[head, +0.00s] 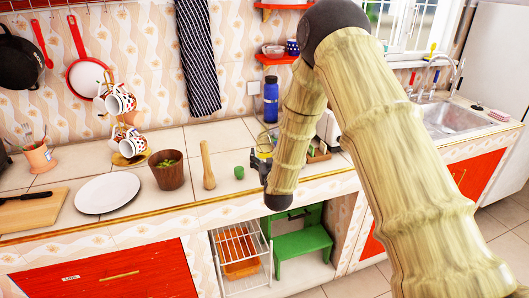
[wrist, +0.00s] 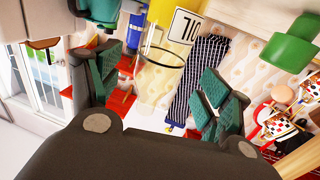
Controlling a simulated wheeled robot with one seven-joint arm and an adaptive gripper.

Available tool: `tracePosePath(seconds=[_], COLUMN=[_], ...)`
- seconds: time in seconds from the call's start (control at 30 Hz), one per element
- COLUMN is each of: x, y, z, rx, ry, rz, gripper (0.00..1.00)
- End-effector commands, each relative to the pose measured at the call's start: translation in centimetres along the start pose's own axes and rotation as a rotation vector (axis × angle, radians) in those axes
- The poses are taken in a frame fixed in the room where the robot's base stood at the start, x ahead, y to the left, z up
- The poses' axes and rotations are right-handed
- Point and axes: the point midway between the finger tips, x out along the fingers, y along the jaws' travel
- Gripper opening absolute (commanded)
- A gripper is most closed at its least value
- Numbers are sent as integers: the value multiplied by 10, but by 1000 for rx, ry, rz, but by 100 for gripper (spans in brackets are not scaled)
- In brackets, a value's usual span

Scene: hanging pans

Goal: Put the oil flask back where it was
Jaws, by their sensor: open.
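The oil flask (wrist: 172,72) is clear glass with yellow oil and a white "OIL" label. In the wrist view it appears upside down, at the top middle, in the gap between my fingers. In the head view the flask (head: 264,150) stands on the counter, partly hidden by my gripper and arm. My gripper (head: 262,172) is low over the counter beside it. In the wrist view the fingers of my gripper (wrist: 163,88) are spread apart, with green pads. I cannot tell whether either finger touches the flask.
A small green cup (head: 239,172), a wooden pestle-like piece (head: 208,166) and a brown pot (head: 166,170) stand to the left. A blue bottle (head: 271,100) is behind. A wooden rack (head: 318,153) is to the right. The front counter strip is clear.

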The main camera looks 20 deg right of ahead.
Motion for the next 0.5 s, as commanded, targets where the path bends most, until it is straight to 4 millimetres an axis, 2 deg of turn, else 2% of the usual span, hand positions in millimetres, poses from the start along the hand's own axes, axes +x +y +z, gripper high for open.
tracePosePath(seconds=[0.2, 0.33, 0.5], x=[-38, -52, -61], y=[0, 0, 0], z=[1, 1, 0], rx=[0, 1, 1], ry=[-1, 0, 1], rz=[0, 0, 1], gripper=[78, 78, 78])
